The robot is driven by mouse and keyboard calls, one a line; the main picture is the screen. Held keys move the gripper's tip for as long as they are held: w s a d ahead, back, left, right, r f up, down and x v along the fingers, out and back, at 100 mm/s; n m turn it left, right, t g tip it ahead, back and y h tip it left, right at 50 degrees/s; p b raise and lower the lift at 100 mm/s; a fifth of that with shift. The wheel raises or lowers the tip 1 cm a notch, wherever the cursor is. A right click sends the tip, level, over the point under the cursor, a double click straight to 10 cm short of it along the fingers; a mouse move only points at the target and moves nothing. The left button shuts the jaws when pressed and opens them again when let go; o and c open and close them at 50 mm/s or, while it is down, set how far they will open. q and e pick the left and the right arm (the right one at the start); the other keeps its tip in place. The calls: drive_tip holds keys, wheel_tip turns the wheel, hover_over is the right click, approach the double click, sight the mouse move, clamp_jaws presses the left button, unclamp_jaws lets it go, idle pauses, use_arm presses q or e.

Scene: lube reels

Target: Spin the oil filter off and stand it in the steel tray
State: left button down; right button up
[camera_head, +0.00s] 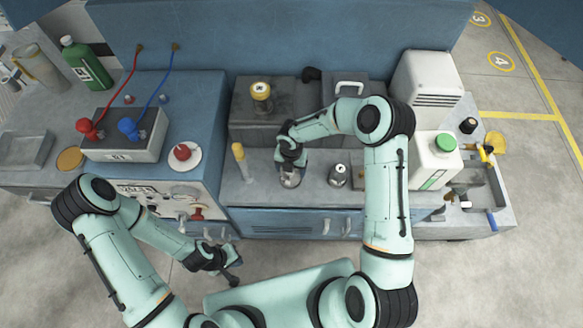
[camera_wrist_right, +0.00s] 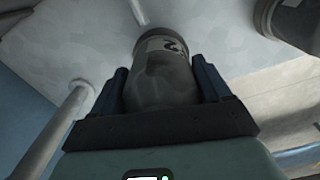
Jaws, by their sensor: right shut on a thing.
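My right gripper (camera_head: 291,165) is over the low front ledge of the middle bench. It is shut on a grey cylinder (camera_head: 290,179), which I take for the oil filter. In the right wrist view the cylinder (camera_wrist_right: 163,75), with a pale label marked 2 and a dark rim, sits between both fingers of the gripper (camera_wrist_right: 162,95). Whether it touches the ledge is unclear. A similar grey canister (camera_head: 338,175) stands to its right. A shallow grey steel tray (camera_head: 24,150) lies empty at the far left. My left gripper (camera_head: 230,277) hangs low before the bench; its jaws are unclear.
A yellow-topped stick (camera_head: 241,158) stands left of my right gripper. A dark block with a yellow cap (camera_head: 261,92) is behind. A white jug (camera_head: 435,165) stands right, beside a tray of tools (camera_head: 497,190). A battery-like box (camera_head: 125,140) with red and blue leads is left.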

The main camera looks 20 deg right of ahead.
drive_tip(key=o, duration=1.2)
drive_tip(key=shift+s+f, duration=0.1)
drive_tip(key=shift+f, duration=0.1)
drive_tip(key=shift+o, duration=0.2)
drive_tip(key=shift+r, duration=0.15)
